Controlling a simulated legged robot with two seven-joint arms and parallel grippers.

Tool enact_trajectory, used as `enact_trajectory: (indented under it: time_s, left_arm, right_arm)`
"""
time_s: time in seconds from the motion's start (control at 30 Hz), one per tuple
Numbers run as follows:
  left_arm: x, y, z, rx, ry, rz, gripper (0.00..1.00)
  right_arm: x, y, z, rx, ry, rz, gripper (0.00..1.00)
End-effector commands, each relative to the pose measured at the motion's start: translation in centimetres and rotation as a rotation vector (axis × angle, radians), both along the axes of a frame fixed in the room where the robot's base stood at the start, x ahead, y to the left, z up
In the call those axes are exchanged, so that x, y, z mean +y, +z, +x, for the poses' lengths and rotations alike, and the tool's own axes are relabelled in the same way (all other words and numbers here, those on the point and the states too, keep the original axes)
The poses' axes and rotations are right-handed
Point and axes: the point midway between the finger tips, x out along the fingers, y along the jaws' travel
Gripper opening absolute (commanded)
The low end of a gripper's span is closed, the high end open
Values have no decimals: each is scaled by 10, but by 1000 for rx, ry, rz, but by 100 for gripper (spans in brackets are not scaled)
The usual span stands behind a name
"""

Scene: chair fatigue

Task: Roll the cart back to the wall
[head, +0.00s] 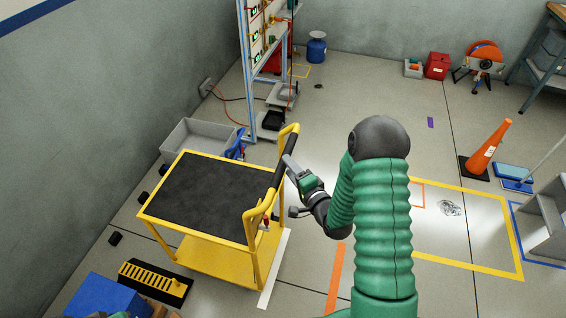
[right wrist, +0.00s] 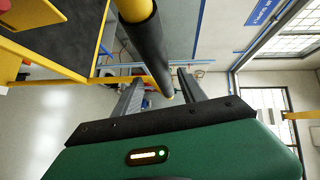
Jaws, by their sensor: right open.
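The yellow cart (head: 190,250) with a black mat on its deck stands in the left half of the head view, at an angle near the grey left wall (head: 95,130). Its yellow push handle with a black grip (head: 284,152) rises at its right end. My right gripper (head: 289,163) is at this handle. In the right wrist view the open fingers of my right gripper (right wrist: 160,88) point toward the black grip (right wrist: 148,45), which runs between them in the picture; contact cannot be told. My left gripper is not in view.
A grey bin (head: 198,136) stands behind the cart, beside a tall panel rack (head: 262,45). A blue box (head: 100,295) and a black-yellow ramp piece (head: 155,283) lie front left. An orange cone (head: 488,147) stands at right. The floor right of the cart is mostly clear.

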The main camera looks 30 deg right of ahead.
Motion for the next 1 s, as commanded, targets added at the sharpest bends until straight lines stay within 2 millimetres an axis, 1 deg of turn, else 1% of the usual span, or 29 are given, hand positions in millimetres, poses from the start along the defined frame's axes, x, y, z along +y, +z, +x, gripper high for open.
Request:
enact_trajectory:
  time_s: [0.03, 0.1, 0.2, 0.3, 0.53, 0.57, 0.9, 1.0]
  left_arm:
    - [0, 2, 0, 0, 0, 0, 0]
    - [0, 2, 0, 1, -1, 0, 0]
    - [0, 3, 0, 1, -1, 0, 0]
    - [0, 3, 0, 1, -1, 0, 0]
    - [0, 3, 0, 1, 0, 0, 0]
    - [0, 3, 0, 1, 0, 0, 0]
    - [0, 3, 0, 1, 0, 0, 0]
    - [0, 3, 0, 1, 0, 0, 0]
  right_arm:
    - [0, 0, 11, -1, 1, -1, 49]
    - [0, -2, 24, 0, 0, -1, 49]
    - [0, -4, 37, 0, 1, -3, 49]
    - [0, -5, 43, 0, 1, -4, 49]
    - [-2, -6, 44, 1, 0, -2, 49]
    - [-2, -6, 44, 1, 0, -2, 46]
    - [-3, -7, 43, 3, -3, -2, 1]
    - [-4, -7, 43, 4, -4, -2, 0]
